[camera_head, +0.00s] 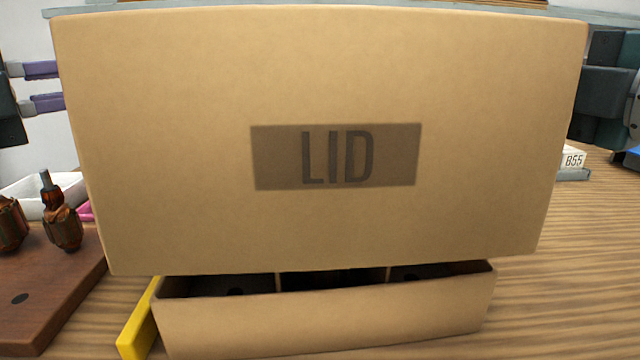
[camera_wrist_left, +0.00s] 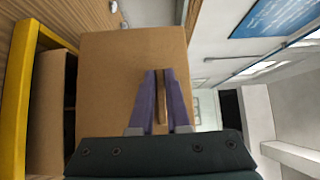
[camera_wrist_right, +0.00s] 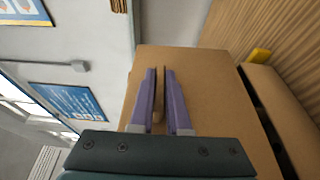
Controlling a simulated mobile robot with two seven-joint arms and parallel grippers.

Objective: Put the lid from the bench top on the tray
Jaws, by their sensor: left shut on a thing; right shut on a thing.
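The lid (camera_head: 330,90) is a large tan cardboard cover with a dark "LID" label on its face. It fills most of the head view, raised above the bench and tilted. My left gripper (camera_wrist_left: 160,80) is shut on the lid at its left end; its purple fingers also show in the head view (camera_head: 45,87). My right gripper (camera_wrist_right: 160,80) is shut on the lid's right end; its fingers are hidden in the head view. The tray (camera_head: 330,318) is a tan cardboard box with dark compartments, open below and behind the lid's lower edge. The lid hides its far part.
A yellow bar (camera_head: 138,320) stands along the tray's left side. A brown wooden board (camera_head: 50,285) with copper-wound armatures (camera_head: 62,225) is at the left. A white bin (camera_head: 25,195) stands behind it.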

